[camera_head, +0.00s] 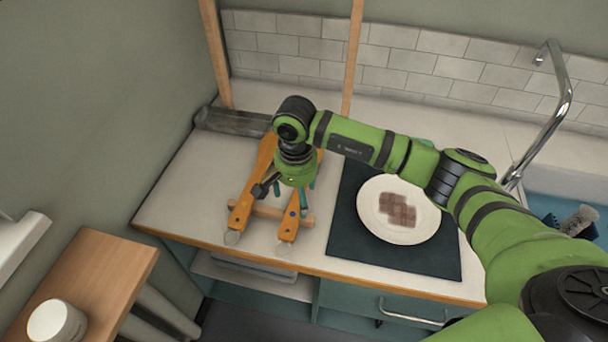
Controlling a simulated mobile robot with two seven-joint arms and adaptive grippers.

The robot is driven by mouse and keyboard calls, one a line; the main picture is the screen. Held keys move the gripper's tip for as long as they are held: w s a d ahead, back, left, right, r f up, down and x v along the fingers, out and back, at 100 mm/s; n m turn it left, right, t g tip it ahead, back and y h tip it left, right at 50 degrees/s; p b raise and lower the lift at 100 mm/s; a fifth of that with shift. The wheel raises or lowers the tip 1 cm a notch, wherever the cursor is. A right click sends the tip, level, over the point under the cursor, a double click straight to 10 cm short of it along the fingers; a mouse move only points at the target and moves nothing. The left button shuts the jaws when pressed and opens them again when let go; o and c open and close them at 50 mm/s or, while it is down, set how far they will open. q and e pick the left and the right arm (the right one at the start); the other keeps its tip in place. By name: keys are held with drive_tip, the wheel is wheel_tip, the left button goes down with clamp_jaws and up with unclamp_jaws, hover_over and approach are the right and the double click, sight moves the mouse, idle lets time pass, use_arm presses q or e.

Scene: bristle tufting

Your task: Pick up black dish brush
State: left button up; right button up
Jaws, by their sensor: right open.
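A brush head with pale grey bristles (579,219) shows at the right edge, beside the sink basin. It sits by a dark holder or handle, and I cannot tell which. I cannot make out a full black handle. My right arm reaches in from the right across the counter. My right gripper (292,196) points down over the wooden pieces at the left of the counter, far from that brush head. It is open, with nothing seen between its fingers. A small dark part sticks out at its left; I cannot tell what it is. My left gripper is out of view.
A white plate (375,227) with brown pieces lies on a dark mat (345,256). Orange-brown wooden pieces (243,205) lie under the gripper. A dark grey block (228,121) lies at the back left. A tap (562,101) rises by the basin (541,204).

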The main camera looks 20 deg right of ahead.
sight(298, 209)
drive_tip(key=shift+s+f+p, duration=0.15)
drive_tip(key=shift+f+p, duration=0.15)
drive_tip(key=shift+f, duration=0.7)
drive_tip(key=shift+s+f+p, duration=0.15)
drive_tip(key=shift+f+p, duration=0.1)
drive_tip(key=shift+f, duration=0.7)
drive_tip(key=c, duration=1.4)
